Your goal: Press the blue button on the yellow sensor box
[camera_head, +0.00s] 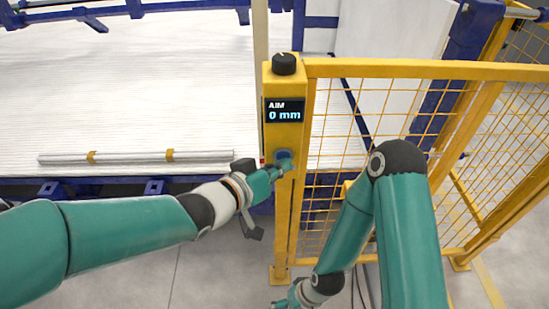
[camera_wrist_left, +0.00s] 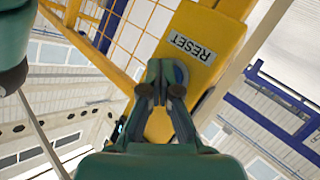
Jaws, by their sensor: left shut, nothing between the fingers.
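The yellow sensor box (camera_head: 284,135) stands on a yellow post, with a black knob on top and a screen reading "AIM 0 mm". The blue button (camera_head: 283,154) is low on its front face, partly hidden by my left gripper (camera_head: 286,164). The left gripper is shut and empty, its fingertips at the button; I cannot tell whether they touch it. In the left wrist view, the shut fingers (camera_wrist_left: 166,74) point at the yellow face beside a "RESET" label (camera_wrist_left: 192,46). My right gripper (camera_head: 284,304) is low at the bottom edge, mostly cut off.
A yellow mesh fence (camera_head: 425,70) runs right from the box. A grey pipe with yellow bands (camera_head: 130,157) lies along the near edge of the white ribbed bed (camera_head: 130,90) at left. Grey floor is open below.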

